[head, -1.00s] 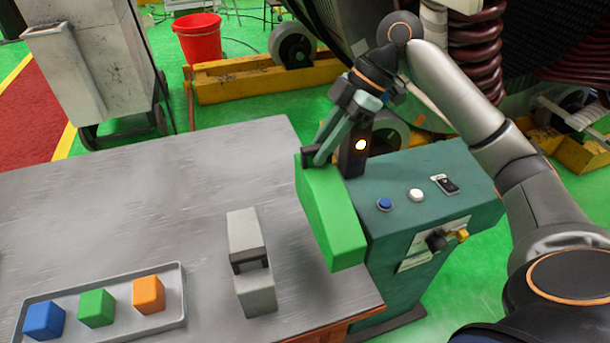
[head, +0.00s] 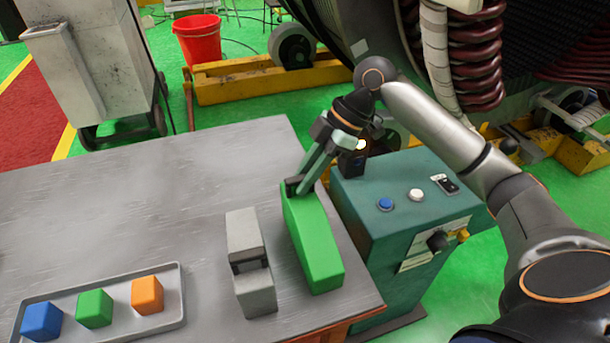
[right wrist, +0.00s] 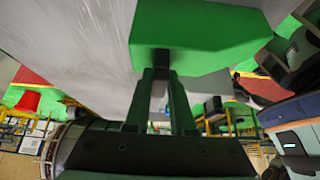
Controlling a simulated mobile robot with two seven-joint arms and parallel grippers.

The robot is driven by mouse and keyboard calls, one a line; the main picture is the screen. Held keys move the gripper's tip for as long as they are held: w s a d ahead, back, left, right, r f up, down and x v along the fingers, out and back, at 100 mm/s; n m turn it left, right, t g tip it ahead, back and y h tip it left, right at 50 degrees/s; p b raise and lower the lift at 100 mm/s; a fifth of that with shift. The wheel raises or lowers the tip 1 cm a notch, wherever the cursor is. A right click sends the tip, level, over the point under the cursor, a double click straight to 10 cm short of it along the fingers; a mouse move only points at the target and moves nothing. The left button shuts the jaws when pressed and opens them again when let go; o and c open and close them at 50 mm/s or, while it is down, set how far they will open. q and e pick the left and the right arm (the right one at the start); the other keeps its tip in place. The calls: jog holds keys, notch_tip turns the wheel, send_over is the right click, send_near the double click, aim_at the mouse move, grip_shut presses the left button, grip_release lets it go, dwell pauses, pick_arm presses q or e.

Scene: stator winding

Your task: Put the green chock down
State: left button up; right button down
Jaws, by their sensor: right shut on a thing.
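The green chock (head: 312,240) is over the right end of the grey table (head: 130,215), beside the grey block. It looks low over the tabletop or on it; I cannot tell if it touches. My right gripper (head: 298,188) is shut on a dark nub at the chock's far end. In the right wrist view the chock (right wrist: 200,30) fills the top, with the gripper's fingers (right wrist: 162,75) meeting at the dark nub. My left gripper is not in view.
A grey block (head: 248,262) stands close left of the chock. A tray (head: 175,300) holds a blue, a green and an orange cube. A teal control box (head: 400,225) with buttons stands right of the table edge.

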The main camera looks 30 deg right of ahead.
jog(key=c, duration=0.8)
grip_release()
jog(key=shift+o, duration=0.2)
jog(key=v, duration=1.2)
jog(key=shift+p, duration=0.4)
